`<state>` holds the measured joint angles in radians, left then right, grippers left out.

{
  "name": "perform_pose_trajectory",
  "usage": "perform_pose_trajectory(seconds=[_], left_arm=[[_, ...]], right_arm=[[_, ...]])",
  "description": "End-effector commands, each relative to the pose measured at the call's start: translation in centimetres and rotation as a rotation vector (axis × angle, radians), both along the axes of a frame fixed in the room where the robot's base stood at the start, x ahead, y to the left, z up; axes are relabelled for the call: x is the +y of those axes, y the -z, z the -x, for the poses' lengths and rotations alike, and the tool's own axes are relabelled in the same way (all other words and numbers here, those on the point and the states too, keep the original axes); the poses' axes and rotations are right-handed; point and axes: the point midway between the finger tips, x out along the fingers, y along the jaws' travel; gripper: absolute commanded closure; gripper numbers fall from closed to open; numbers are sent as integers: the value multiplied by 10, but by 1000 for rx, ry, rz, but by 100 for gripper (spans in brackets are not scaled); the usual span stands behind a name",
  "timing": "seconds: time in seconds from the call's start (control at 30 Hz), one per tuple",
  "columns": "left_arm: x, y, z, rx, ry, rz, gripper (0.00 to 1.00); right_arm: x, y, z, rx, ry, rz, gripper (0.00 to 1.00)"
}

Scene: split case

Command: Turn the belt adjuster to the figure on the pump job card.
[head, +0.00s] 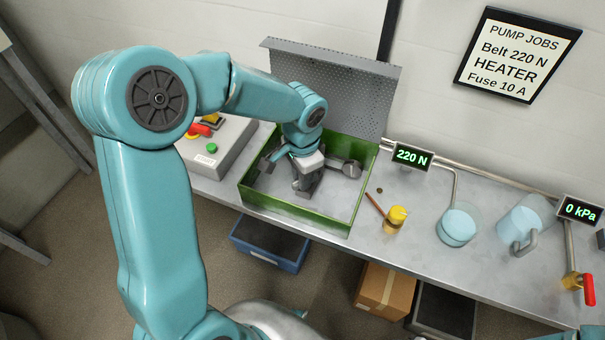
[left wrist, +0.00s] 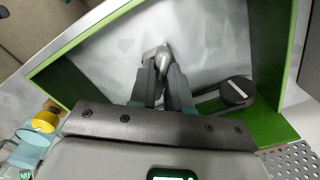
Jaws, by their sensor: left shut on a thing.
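The pump job card (head: 518,57) on the wall reads "PUMP JOBS, Belt 220 N, HEATER, Fuse 10 A". A small display (head: 412,156) behind the bench reads 220 N. My left gripper (head: 306,182) reaches down into the green open case (head: 292,217). In the left wrist view, its fingers (left wrist: 163,72) are shut on a small grey rounded piece, which I take as the belt adjuster (left wrist: 162,55); the fingers hide most of it. A dark round pulley (left wrist: 236,92) with a pale slot sits beside the fingers. My right gripper is out of view.
The case's perforated lid (head: 335,82) stands open behind. Left is a grey control box (head: 215,150). To the right are a yellow-capped piece (head: 396,219), blue cylinders (head: 457,226), a red-handled valve (head: 588,290) and a 0 kPa display (head: 580,211).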

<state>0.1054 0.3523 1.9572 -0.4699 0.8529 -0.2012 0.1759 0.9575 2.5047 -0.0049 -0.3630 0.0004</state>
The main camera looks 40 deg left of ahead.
Motion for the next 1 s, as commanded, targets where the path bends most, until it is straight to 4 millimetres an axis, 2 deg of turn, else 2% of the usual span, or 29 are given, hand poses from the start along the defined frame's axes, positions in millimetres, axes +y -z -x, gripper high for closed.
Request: perform_pose_trajectory(seconds=[0.63, 0.67, 0.73, 1.0], left_arm=[[2, -3, -3, -12, 50, -2, 100], [1, -3, -3, -12, 50, -2, 80], [1, -3, -3, -11, 49, -2, 57], [1, -2, -1, -6, 50, -1, 57]], right_arm=[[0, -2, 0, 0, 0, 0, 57], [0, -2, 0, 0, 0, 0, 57], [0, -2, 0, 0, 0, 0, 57], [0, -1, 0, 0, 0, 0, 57]])
